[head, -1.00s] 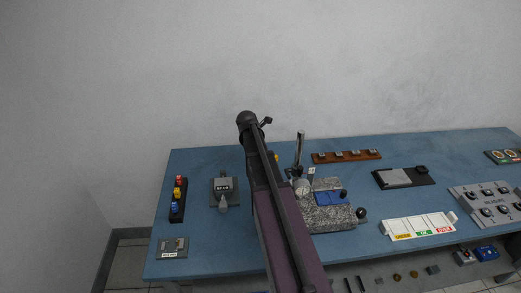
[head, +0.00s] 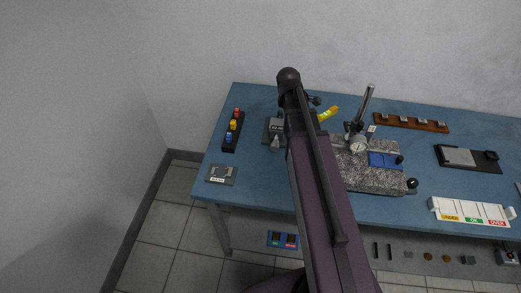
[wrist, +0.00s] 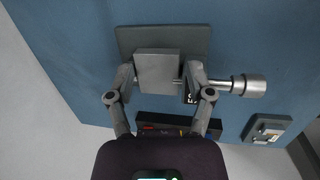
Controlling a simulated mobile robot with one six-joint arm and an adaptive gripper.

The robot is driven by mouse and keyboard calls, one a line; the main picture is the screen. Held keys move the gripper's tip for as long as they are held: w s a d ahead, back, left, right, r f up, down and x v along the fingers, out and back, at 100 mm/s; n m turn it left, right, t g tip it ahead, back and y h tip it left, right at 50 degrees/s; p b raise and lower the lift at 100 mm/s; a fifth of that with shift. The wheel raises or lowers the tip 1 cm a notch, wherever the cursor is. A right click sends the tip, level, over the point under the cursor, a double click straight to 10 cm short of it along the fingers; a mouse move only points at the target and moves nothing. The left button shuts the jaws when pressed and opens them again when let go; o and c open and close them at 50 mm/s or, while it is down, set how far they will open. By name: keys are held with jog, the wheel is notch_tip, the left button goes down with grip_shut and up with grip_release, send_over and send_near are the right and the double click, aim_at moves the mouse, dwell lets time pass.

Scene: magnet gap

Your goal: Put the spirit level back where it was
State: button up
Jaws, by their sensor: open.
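A short yellow bar (head: 328,113), which looks like the spirit level, shows just right of my arm in the head view, behind the granite plate (head: 365,178). My arm hides part of the area around it. It cannot be made out in the wrist view. My gripper (wrist: 160,80) is open in the wrist view. Its two fingers are on either side of the square grey block of a measuring device (wrist: 157,70); I cannot tell whether they touch it. The same device shows in the head view (head: 274,130), partly behind my arm.
A black rack with coloured pieces (head: 232,131) and a grey plate (head: 221,174) are at the left of the blue table (head: 265,185). A dial gauge stand (head: 366,105) rises from the granite. A wooden rack (head: 410,122) and white tray (head: 470,212) lie right.

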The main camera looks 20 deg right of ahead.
jog(key=s+a+m+g+y, duration=0.1)
jog(key=s+a+m+y, duration=0.1)
jog(key=s+a+m, duration=1)
jog(key=a, duration=0.4)
jog(key=shift+s+f, duration=0.15)
jog(key=shift+f, duration=0.05)
